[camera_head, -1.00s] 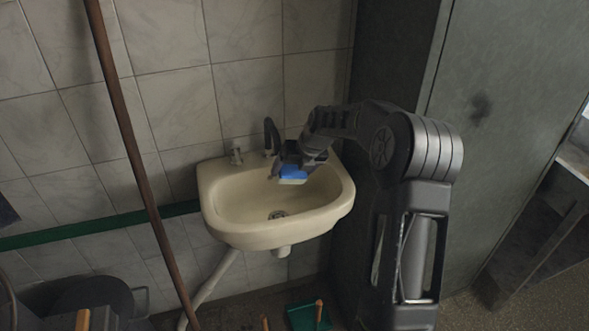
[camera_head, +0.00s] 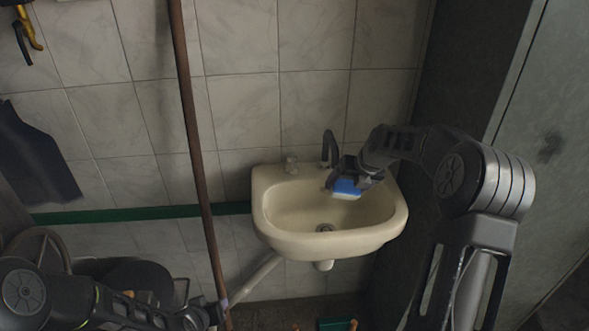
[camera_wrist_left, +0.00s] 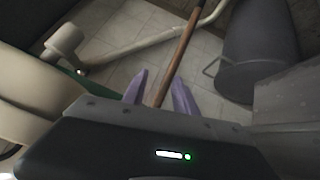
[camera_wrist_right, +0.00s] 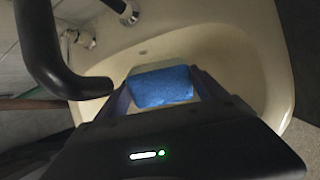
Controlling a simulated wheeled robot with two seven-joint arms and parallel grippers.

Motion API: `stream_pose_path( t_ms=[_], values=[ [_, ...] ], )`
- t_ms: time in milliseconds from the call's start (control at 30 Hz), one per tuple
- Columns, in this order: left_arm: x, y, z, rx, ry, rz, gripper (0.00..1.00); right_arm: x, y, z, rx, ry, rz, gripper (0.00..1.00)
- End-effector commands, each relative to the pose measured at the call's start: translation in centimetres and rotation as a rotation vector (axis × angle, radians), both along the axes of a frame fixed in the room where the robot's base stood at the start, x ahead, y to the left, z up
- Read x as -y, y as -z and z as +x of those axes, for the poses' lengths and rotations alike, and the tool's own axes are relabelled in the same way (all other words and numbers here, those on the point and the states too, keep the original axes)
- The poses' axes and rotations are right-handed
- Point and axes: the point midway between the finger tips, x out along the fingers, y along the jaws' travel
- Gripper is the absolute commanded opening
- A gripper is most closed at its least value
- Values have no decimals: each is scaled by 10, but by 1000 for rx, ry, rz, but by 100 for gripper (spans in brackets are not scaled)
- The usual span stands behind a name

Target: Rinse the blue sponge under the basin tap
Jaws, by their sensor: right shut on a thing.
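The blue sponge (camera_head: 347,187) is held over the cream basin (camera_head: 275,222), below and beside the dark curved tap (camera_head: 330,148). My right gripper (camera_head: 343,182) is shut on it. In the right wrist view the sponge (camera_wrist_right: 162,86) sits between the fingers, and the black spout (camera_wrist_right: 52,60) curves down at its left. No water stream shows. My left gripper shows in the left wrist view (camera_wrist_left: 159,80) with its fingers apart; the wooden pole (camera_wrist_left: 178,58) passes between them in the picture. Whether it touches them I cannot tell.
The wooden pole (camera_head: 192,130) leans in front of the tiled wall, left of the basin. A small pale fitting (camera_head: 290,163) stands on the basin's back rim. A drain pipe (camera_head: 255,280) runs below. A grey metal cabinet (camera_head: 545,130) stands at the right.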

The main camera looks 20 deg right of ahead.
Motion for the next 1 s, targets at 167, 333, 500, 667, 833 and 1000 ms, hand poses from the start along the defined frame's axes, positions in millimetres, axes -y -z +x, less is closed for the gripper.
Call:
stream_pose_path(
  t_ms=[167, 333, 500, 667, 833, 1000],
  values=[
    [43, -67, 75, 277, 69, 37, 34, 0, 0, 0, 0, 0, 0, 47],
    [83, -144, 128, 531, 109, 76, 34, 0, 0, 0, 0, 0, 0, 47],
    [123, -230, 163, 773, 123, 114, 34, 0, 0, 0, 0, 0, 0, 47],
    [157, -317, 179, 993, 111, 148, 34, 0, 0, 0, 0, 0, 0, 47],
    [198, -318, 158, 1174, 311, 388, 34, 0, 0, 0, 0, 0, 0, 47],
    [229, -262, 121, 1318, 643, 715, 34, 0, 0, 0, 0, 0, 0, 47]
  ],
)
